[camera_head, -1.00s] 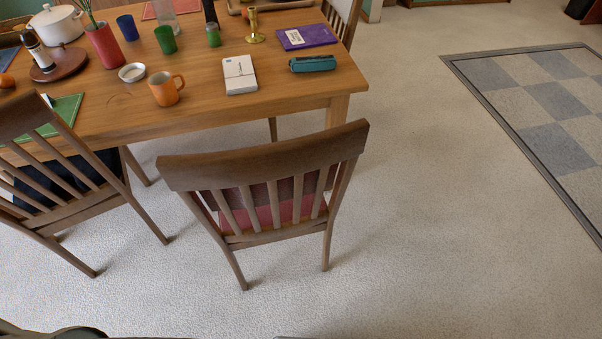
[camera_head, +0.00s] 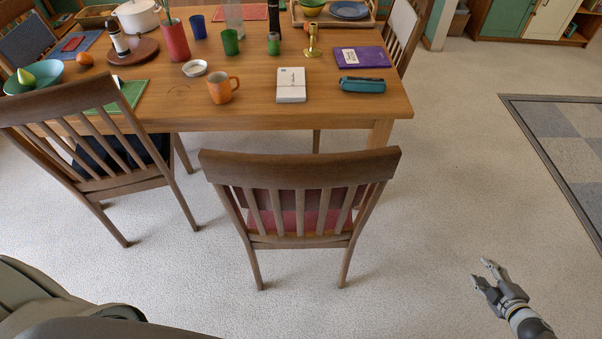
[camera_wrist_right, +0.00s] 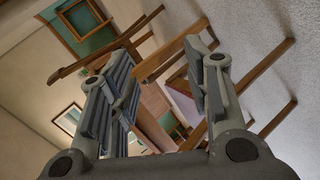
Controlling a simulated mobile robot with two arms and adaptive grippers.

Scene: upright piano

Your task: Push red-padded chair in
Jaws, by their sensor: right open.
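The red-padded chair (camera_head: 301,196) stands upright in the middle of the head view, its slatted wooden back toward me. Its red seat pad (camera_head: 290,221) shows between the slats. The seat faces the wooden table (camera_head: 330,104), and the chair stands out from the table's near edge. My right gripper (camera_head: 484,273) is at the lower right of the head view, open and empty, to the right of the chair and apart from it. In the right wrist view its fingers (camera_wrist_right: 165,85) are spread, with wooden chair parts beyond them. My left gripper is not in view.
Another wooden chair (camera_head: 112,184) with a dark seat stands close on the left. The table bears an orange mug (camera_head: 222,88), a white box (camera_head: 291,84) and a teal case (camera_head: 362,84) near its edge. Carpet is clear to the right, up to a checkered rug (camera_head: 575,138).

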